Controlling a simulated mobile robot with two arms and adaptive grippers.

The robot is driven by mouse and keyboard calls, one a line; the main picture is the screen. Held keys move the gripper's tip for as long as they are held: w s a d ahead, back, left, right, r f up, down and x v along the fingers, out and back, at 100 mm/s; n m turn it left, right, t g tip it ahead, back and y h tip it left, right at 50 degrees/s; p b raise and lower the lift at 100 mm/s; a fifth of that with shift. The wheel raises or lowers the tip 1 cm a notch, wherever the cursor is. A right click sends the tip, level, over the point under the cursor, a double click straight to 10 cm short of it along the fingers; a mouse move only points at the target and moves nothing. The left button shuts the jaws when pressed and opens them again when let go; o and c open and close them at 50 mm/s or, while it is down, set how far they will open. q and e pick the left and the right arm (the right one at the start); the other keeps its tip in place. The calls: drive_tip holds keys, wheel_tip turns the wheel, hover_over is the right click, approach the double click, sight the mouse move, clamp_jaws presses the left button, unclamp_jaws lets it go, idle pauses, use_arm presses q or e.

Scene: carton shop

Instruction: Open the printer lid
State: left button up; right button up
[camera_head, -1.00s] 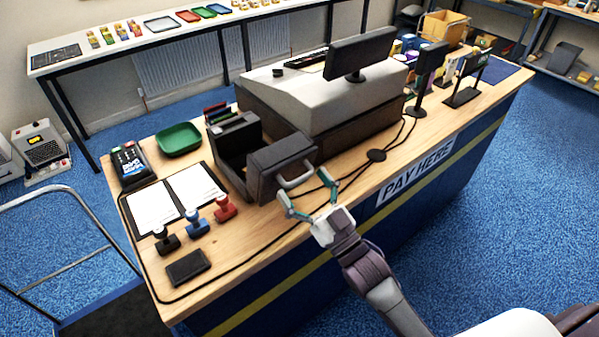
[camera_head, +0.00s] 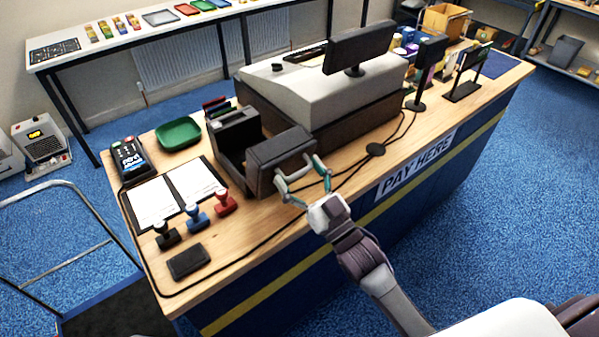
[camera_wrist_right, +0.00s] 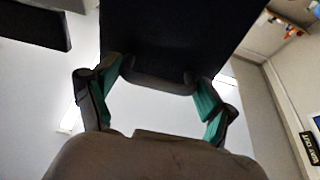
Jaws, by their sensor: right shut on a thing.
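The printer (camera_head: 233,136) is a black box on the counter, left of the cash register. A dark gap shows between lid and body; how far the lid is open is hard to tell. My right gripper (camera_head: 298,168) is at the handle, shut on it, with a green-padded finger at each end. In the right wrist view, the handle (camera_wrist_right: 160,80) lies between the fingers of my gripper (camera_wrist_right: 158,84), under the dark lid (camera_wrist_right: 180,35). My left gripper is not in view.
The cash register (camera_head: 310,95) stands close behind the lid. Stamps (camera_head: 196,215), a clipboard (camera_head: 190,182), a card terminal (camera_head: 130,160) and a green tray (camera_head: 179,134) occupy the counter's left. Black cables run right of the lid.

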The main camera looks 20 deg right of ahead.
sight(291, 157)
drive_tip(key=w+r+p, duration=0.1)
drive_tip(key=w+a+r, duration=0.1)
drive_tip(key=w+r, duration=0.1)
drive_tip(key=shift+r+p, duration=0.3)
drive_tip(key=shift+p, duration=0.1)
drive_tip(key=shift+w+a, duration=0.15)
drive_tip(key=shift+w, duration=0.15)
drive_tip(key=o, duration=1.4)
drive_tip(key=shift+s, duration=0.15)
drive_tip(key=shift+f, duration=0.1)
drive_tip(key=shift+s+f, duration=0.1)
drive_tip(key=shift+s, duration=0.05)
drive_tip(key=v, duration=1.1)
drive_tip(key=shift+s, duration=0.3)
